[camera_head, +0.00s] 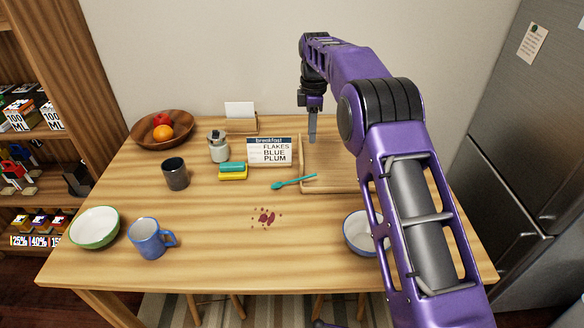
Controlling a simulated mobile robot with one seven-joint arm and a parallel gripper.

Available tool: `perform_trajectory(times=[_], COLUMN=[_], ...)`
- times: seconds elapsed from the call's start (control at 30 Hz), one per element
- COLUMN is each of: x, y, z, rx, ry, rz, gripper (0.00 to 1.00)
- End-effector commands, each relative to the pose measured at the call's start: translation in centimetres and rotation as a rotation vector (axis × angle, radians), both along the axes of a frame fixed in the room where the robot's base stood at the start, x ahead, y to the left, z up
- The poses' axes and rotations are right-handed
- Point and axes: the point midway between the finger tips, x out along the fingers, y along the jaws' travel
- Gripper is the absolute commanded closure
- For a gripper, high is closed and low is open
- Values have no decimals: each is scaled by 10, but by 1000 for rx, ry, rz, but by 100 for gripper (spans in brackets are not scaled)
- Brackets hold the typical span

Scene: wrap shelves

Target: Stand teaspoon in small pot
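A teal teaspoon (295,181) lies on the table, its bowl to the left and its handle end at the wooden tray's near left edge. A small pale grey pot (219,149) stands upright at the back left of the sign; its top looks dark, and I cannot tell what is in it. A dark grey cup (176,174) stands to its front left. My gripper (312,138) points down above the tray's left part, behind and above the teaspoon and apart from it. Its fingers show edge-on, so their opening is unclear.
The wooden tray (318,188) is partly hidden by my arm. A breakfast sign (269,149) and a teal-yellow sponge (232,172) stand near the pot.

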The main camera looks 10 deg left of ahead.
Motion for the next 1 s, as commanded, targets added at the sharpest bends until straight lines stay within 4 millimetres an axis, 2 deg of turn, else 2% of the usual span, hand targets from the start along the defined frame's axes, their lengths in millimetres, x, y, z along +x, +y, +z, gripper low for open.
perform_trajectory(times=[0.3,0.43,0.53,0.77,1.0], x=[-3,-3,-3,-3,-4], y=[3,3,3,4,3], z=[-70,-94,-106,-118,-152], rx=[-1,0,0,1,-1], ry=[5,4,3,1,4], rz=[4,4,4,5,5], gripper=[72,72,72,72,72])
